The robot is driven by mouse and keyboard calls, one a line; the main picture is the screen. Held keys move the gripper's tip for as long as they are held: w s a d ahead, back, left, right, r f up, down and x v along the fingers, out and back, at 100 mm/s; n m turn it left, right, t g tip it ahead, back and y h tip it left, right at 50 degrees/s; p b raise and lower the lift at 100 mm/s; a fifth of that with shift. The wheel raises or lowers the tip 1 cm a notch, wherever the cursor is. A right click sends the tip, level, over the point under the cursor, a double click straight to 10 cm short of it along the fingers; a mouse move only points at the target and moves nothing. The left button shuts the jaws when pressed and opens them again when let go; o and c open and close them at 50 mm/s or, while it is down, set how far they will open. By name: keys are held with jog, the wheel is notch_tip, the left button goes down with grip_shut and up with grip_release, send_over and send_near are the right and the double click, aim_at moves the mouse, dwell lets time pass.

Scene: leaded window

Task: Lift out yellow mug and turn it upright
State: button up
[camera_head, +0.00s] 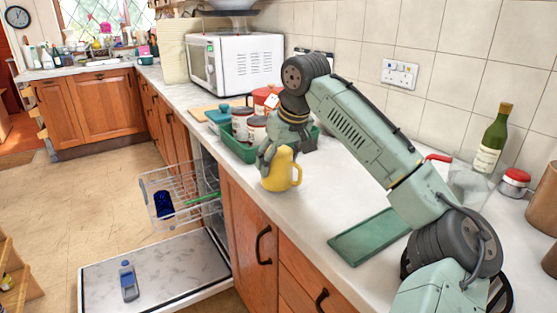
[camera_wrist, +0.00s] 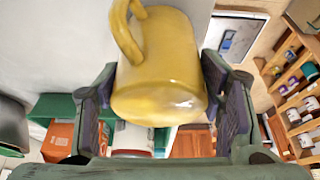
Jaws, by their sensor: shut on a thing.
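My gripper (camera_head: 272,150) is shut on the yellow mug (camera_head: 281,176), near the front edge of the worktop. In the wrist view the mug (camera_wrist: 160,70) sits between the two fingers (camera_wrist: 163,105). Its handle is at the upper left there and on the right side in the head view. A closed, shiny yellow face points at the wrist camera, and no opening shows. I cannot tell whether the mug touches the worktop. The pulled-out dishwasher rack (camera_head: 180,185) holds a dark blue item (camera_head: 163,205) and a green item.
A green crate (camera_head: 236,150) with canisters stands behind the mug. A flat green tray (camera_head: 368,237) lies on the worktop to the right. A bottle (camera_head: 491,145) and jars stand farther right. The open dishwasher door (camera_head: 190,270) bears a blue-grey object (camera_head: 129,281).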

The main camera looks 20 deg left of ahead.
jog(key=shift+f, duration=0.45)
jog(key=o, duration=1.5)
